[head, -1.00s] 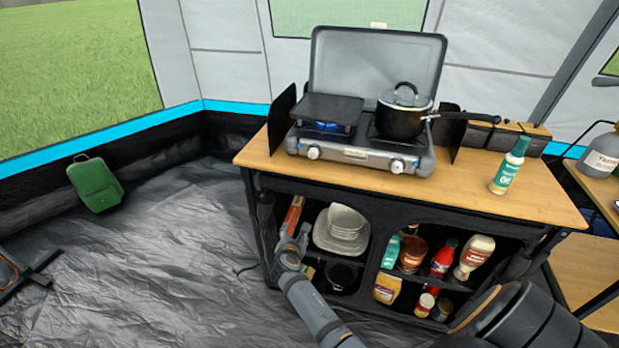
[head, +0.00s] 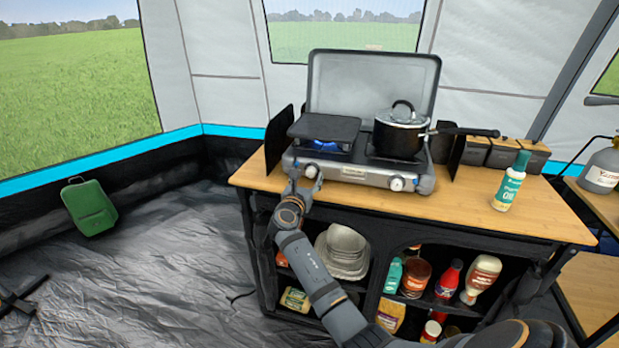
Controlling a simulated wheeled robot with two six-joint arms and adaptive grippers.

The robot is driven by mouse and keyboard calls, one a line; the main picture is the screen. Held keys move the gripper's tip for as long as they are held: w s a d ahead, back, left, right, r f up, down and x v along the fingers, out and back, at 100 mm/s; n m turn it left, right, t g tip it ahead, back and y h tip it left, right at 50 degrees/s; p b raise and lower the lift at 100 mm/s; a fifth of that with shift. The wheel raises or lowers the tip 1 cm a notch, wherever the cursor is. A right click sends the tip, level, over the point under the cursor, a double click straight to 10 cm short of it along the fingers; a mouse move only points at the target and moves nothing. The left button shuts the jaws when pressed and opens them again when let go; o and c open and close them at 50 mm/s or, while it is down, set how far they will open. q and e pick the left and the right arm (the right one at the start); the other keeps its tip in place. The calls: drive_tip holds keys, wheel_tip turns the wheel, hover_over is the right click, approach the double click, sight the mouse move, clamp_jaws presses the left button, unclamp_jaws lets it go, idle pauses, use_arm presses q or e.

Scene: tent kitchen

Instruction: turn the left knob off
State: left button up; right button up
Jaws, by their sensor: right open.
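The two-burner camping stove (head: 352,174) stands on the wooden cabinet top with its lid up. Its left knob (head: 311,170) is a small light knob on the front panel, partly covered by my gripper. A blue flame (head: 326,146) burns under the dark flat griddle plate (head: 325,128) on the left burner. The right knob (head: 397,184) sits below the pot. My right gripper (head: 304,180) is open, with its fingertips at the left knob; I cannot tell whether they touch it. My left gripper is not in view.
A black lidded pot (head: 399,134) stands on the right burner, its handle pointing right. An oil bottle (head: 510,182) stands on the wooden top (head: 450,208) to the right. Bowls (head: 342,248) and several bottles fill the shelves below. The top's right front is clear.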

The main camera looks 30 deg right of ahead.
drive_tip(key=shift+w+d, duration=0.45)
drive_tip(key=shift+d, duration=0.05)
drive_tip(key=c, duration=1.1)
drive_tip(key=shift+c, duration=0.2)
